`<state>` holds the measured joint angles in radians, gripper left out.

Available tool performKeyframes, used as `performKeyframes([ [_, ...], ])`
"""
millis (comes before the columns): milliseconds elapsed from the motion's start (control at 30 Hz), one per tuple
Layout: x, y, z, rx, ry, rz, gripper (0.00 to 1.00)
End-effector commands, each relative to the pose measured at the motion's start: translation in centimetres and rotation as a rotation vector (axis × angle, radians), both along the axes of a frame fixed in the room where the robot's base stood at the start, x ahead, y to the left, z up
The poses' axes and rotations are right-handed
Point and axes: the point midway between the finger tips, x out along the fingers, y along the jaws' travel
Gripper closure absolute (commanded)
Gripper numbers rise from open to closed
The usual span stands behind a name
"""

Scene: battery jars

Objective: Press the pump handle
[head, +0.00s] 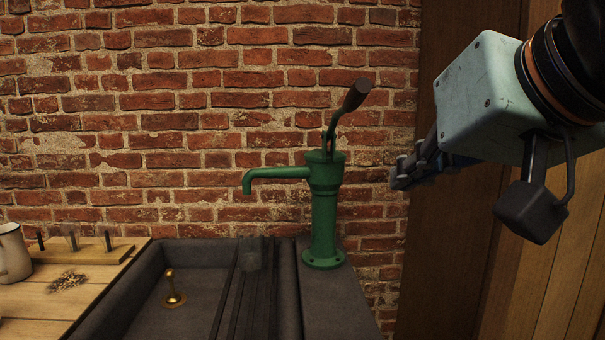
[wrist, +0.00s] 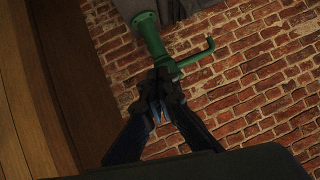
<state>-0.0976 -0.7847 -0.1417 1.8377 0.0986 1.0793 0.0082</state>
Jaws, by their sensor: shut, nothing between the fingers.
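The green hand pump (head: 323,215) stands upright on the dark stone ledge, its spout (head: 270,174) reaching left over the sink. Its pump handle (head: 356,95) is raised, slanting up and to the right, with a brown grip at the end. My gripper (head: 398,178) is to the right of the pump, below the height of the handle's grip, and looks apart from it. In the wrist view the shut fingers (wrist: 161,84) are empty and overlap the upper part of the pump (wrist: 150,35). The handle's grip cannot be made out there.
A dark sink (head: 200,300) lies left of the pump, with a brass object (head: 172,290) inside and dark bars across it. A wooden board (head: 60,285) and a white mug (head: 13,253) are at the left. A brick wall stands behind; wooden panels are at the right.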

Motion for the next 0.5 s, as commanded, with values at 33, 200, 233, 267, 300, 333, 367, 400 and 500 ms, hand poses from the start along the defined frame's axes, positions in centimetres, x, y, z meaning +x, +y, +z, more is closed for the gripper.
performKeyframes([
  [33,-0.8,-0.1,0.7,0.000,-0.004,-0.001,1.00],
  [200,-2.2,-0.4,1.3,0.000,-0.003,-0.001,1.00],
  [233,-2.3,-0.4,1.3,0.000,-0.002,0.000,1.00],
  [267,-2.4,-0.4,1.4,0.000,-0.002,0.000,1.00],
  [300,-2.5,-0.4,1.4,0.000,-0.002,0.000,1.00],
  [333,-2.6,-0.4,1.4,0.000,-0.002,0.000,1.00],
  [367,-2.6,-0.4,1.4,0.000,-0.002,0.000,1.00],
  [400,-2.6,-0.4,1.4,0.000,-0.002,0.000,1.00],
  [500,-2.6,-0.4,1.4,0.000,-0.002,0.000,1.00],
])
